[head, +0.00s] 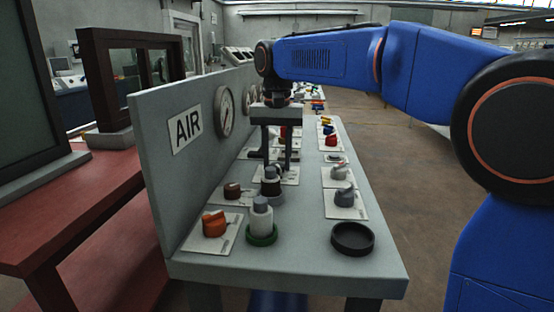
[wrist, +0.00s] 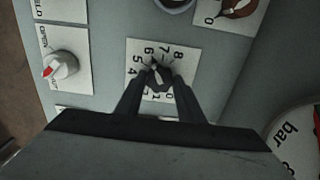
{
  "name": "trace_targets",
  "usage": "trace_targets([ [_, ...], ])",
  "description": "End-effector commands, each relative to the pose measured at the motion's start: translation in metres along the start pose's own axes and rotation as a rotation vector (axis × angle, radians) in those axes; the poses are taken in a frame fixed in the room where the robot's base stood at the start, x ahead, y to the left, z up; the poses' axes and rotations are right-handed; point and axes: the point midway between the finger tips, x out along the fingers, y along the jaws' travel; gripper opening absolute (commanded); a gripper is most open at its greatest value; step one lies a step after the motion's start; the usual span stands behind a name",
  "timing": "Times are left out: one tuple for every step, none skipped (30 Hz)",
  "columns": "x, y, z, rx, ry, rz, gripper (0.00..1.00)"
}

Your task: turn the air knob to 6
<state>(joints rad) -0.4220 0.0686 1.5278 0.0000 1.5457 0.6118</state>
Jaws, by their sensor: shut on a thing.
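The air knob (wrist: 159,72) is dark and sits on a white dial plate (wrist: 133,55) printed with numbers, of which 4 to 8 read clearly above and left of it. My gripper (wrist: 160,84) has both fingers closed on the knob's sides. A pale pointer mark on the knob seems to face up, around 6 and 7; the exact number is hard to tell. In the head view my gripper (head: 274,158) points straight down over the grey panel (head: 305,240), and the knob is mostly hidden by the fingers and a dark-and-grey stacked piece in front.
The AIR sign (head: 186,129) and round gauges (head: 224,111) are on the upright board left of my gripper. An orange knob (head: 214,223), a green-based cylinder (head: 261,222) and a black ring (head: 352,238) stand nearer. A white knob with a red mark (wrist: 61,66) lies left in the wrist view.

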Motion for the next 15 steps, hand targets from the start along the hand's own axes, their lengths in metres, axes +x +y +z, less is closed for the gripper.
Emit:
trace_targets([
  [-0.0011, -0.0001, -0.0007, 0.002, 0.003, -0.002, 0.12],
  [-0.0011, -0.0001, -0.0007, 0.003, 0.003, -0.002, 0.12],
  [-0.0011, -0.0001, -0.0007, 0.004, 0.003, -0.002, 0.12],
  [-0.0011, -0.0001, -0.0007, 0.004, 0.003, -0.002, 0.12],
  [-0.0011, -0.0001, -0.0007, 0.004, 0.003, -0.002, 0.12],
  [-0.0012, -0.0001, -0.0007, 0.004, 0.004, -0.002, 0.12],
  [-0.0012, -0.0001, -0.0007, 0.004, 0.004, -0.002, 0.12],
  [-0.0012, -0.0001, -0.0007, 0.004, 0.004, -0.002, 0.12],
  [-0.0012, -0.0001, -0.0007, 0.004, 0.004, -0.002, 0.12],
  [-0.0012, -0.0001, -0.0007, 0.004, 0.004, -0.002, 0.12],
  [-0.0012, -0.0001, -0.0007, 0.004, 0.004, -0.002, 0.12],
  [-0.0012, -0.0001, -0.0007, 0.004, 0.004, -0.002, 0.42],
  [-0.0011, -0.0001, -0.0007, 0.003, 0.003, -0.002, 0.49],
  [-0.0011, -0.0001, -0.0006, 0.003, 0.003, -0.002, 0.53],
  [-0.0009, -0.0001, -0.0006, 0.003, 0.003, -0.001, 0.53],
])
